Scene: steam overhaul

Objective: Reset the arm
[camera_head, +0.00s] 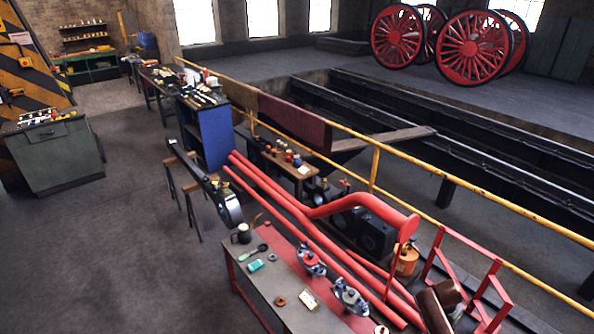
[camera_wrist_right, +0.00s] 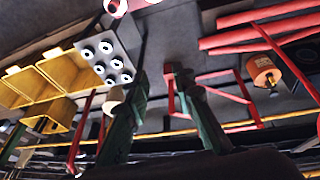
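My right gripper (camera_wrist_right: 160,84) shows in the right wrist view as two dark green fingers standing apart. The gap between them shows only background, so it is open and empty.
A workbench (camera_head: 262,290) with metal fittings and small parts stands at the lower middle. Red pipes (camera_head: 300,212) run beside it. A yellow railing (camera_head: 480,190) borders the pit. The orange can (camera_head: 406,260) also shows in the wrist view (camera_wrist_right: 263,70), with yellow bins (camera_wrist_right: 75,72). Floor at left is clear.

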